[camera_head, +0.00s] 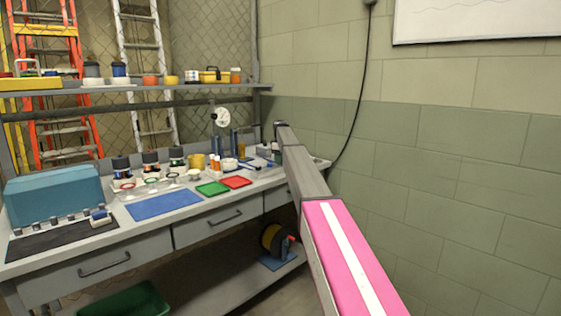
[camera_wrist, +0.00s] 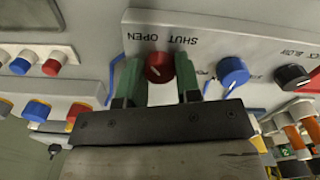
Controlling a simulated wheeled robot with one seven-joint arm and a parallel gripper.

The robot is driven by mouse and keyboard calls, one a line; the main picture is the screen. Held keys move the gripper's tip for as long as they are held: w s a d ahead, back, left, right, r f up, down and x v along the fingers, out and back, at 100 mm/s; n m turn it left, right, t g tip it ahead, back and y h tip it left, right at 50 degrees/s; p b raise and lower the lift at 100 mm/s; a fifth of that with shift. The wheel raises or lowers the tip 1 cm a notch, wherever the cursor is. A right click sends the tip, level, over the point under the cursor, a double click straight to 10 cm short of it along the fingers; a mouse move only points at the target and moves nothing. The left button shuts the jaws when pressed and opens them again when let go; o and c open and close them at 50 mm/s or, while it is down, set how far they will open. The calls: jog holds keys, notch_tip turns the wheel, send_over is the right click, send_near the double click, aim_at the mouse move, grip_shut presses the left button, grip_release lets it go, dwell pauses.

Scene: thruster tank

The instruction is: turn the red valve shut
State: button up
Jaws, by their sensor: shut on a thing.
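The red valve (camera_wrist: 158,68) is a round knob on a pale grey panel (camera_wrist: 205,22) in the wrist view. The words SHUT and OPEN are printed upside down beside it. My gripper (camera_wrist: 159,64) has its two green fingers on either side of the knob, shut on it. A small pale mark shows on the knob, but I cannot tell which word it points at. In the head view my arm reaches over the bench to its far right end, and the red valve cannot be made out there.
In the wrist view a blue knob (camera_wrist: 233,73) and a black knob (camera_wrist: 292,77) sit right of the valve. Several red and blue knobs are at left. In the head view the bench (camera_head: 150,245) holds a teal box (camera_head: 55,193), a blue mat (camera_head: 163,204) and small trays.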

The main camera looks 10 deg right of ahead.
jog(key=m, duration=1.2)
jog(key=shift+m, duration=2.5)
jog(key=o, duration=0.9)
